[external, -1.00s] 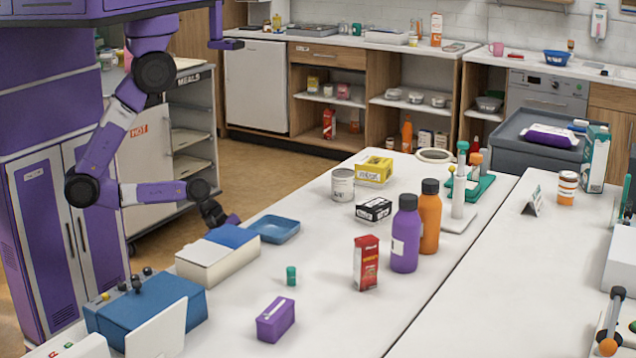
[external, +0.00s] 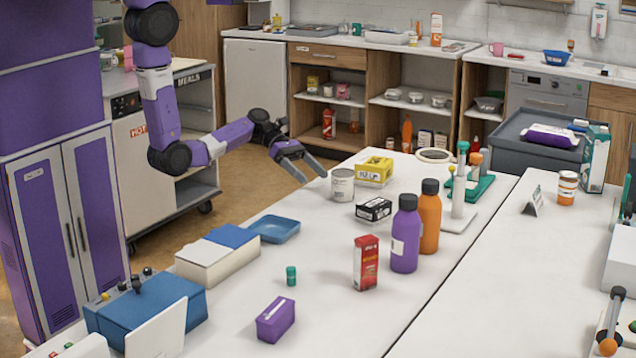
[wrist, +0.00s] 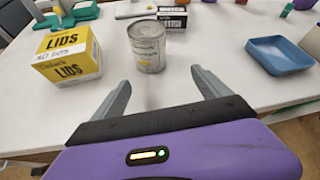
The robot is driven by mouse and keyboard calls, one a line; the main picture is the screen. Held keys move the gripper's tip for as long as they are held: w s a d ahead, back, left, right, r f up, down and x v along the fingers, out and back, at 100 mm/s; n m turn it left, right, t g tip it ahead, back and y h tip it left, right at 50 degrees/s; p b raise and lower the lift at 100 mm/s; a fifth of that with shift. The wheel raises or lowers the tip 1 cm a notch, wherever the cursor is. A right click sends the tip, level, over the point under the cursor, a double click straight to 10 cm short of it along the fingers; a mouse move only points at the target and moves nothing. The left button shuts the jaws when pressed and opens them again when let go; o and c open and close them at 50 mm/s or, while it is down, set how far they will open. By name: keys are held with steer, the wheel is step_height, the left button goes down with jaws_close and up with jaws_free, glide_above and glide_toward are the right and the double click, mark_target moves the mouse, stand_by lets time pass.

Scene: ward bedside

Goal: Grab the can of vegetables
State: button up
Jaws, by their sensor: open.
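The can of vegetables (external: 342,187) is a pale grey-white cylinder standing upright near the left edge of the white table. In the wrist view the can (wrist: 148,48) stands ahead of and between my open fingers, toward the picture's middle. My gripper (external: 314,171) is open and empty, at the table edge just left of the can and apart from it. It also shows in the wrist view (wrist: 163,90). The can's label print is too small to read.
A yellow LIDS box (wrist: 67,58) stands close beside the can. A black-and-white box (external: 373,210) is on its other side. Purple (external: 405,234) and orange (external: 430,214) bottles stand farther right. A blue tray (external: 274,229) lies nearer the camera. Table between gripper and can is clear.

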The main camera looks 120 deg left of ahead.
mark_target(352, 185)
steer(key=w+m, duration=0.1)
steer(key=w, duration=0.1)
steer(key=w+a+r+m, duration=0.1)
steer(key=w, duration=0.1)
steer(key=w+m+h, duration=0.1)
steer(key=w, duration=0.1)
steer(key=shift+a+r+t+b, duration=0.2)
steer(key=shift+a+t+b, duration=0.1)
steer(key=shift+t, duration=0.1)
steer(key=shift+w, duration=0.4)
steer(key=x, duration=0.4)
steer(key=r+p+x, duration=0.1)
steer(key=x, duration=0.2)
steer(key=shift+w+d+f, duration=0.1)
steer(key=shift+w+d, duration=0.1)
steer(key=shift+w, duration=0.05)
steer(key=shift+c, duration=0.2)
steer(key=c, duration=1.8)
steer(key=shift+c, duration=0.2)
